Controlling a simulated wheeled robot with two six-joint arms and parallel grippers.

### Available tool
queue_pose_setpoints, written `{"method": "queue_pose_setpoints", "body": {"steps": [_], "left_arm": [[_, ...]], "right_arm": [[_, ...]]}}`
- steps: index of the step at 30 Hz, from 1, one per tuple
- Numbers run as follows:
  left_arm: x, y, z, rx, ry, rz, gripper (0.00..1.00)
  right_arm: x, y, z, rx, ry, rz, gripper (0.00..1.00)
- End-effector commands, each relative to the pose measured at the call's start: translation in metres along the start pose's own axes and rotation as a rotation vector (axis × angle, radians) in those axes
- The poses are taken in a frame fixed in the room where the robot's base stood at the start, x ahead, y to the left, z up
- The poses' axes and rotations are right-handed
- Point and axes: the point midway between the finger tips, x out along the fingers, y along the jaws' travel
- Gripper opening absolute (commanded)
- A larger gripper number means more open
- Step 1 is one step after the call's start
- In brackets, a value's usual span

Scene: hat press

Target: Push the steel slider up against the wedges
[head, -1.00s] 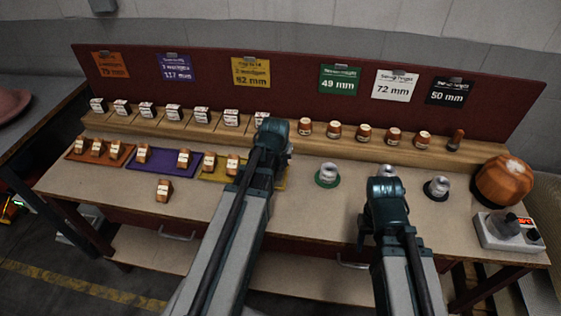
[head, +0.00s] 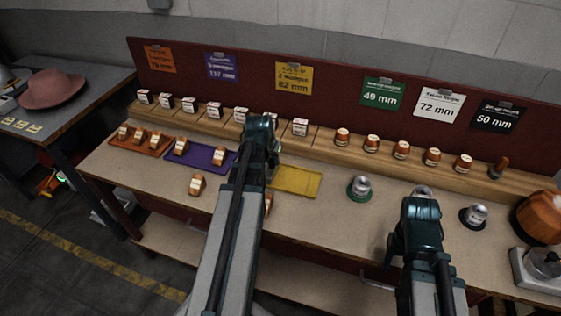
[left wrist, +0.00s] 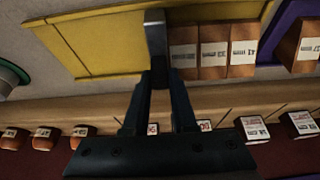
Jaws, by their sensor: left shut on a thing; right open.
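My left gripper (left wrist: 158,76) is shut on the steel slider (left wrist: 155,36), an upright grey metal piece over the yellow tray (left wrist: 105,45). Three wooden wedges (left wrist: 213,48) with white labels stand side by side in the tray. The slider is right beside the nearest wedge (left wrist: 184,47); no clear gap shows, but I cannot tell contact for sure. In the head view my left gripper (head: 264,155) is over the left part of the yellow tray (head: 298,181), and my arm hides the slider and most of the wedges. My right gripper (head: 415,222) is open; its fingertips are mostly hidden.
The purple tray (head: 200,156) and orange tray (head: 130,146) hold wedges to the left. A loose wedge (head: 197,185) sits on the bench in front. Labelled blocks line the wooden rack behind. A green-based stand (head: 360,188) and a black-based stand (head: 474,215) are to the right.

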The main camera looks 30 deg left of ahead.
Motion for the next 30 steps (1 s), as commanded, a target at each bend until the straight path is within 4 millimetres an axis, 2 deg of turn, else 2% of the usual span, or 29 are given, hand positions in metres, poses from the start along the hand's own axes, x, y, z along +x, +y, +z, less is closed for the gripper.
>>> {"method": "queue_pose_setpoints", "body": {"steps": [6,7,12,23,30], "left_arm": [[0.0,-0.004,-0.001,-0.001,0.001,-0.01,0.0],[0.0,-0.004,-0.001,-0.001,0.001,-0.01,0.27],[0.0,-0.004,-0.001,-0.001,0.002,-0.009,0.55],[-0.002,-0.002,-0.001,-0.001,0.001,-0.006,0.55],[-0.018,-0.002,-0.001,-0.001,0.001,-0.006,0.55]], "right_arm": [[0.0,0.0,0.0,0.0,0.0,0.0,0.5],[0.0,0.0,0.0,0.0,0.0,0.0,0.5],[0.0,0.0,0.0,0.0,0.0,0.0,0.5],[-0.002,0.0,0.0,0.0,0.0,0.0,0.5],[-0.016,0.002,0.001,0.0,0.0,0.0,0.5]]}}
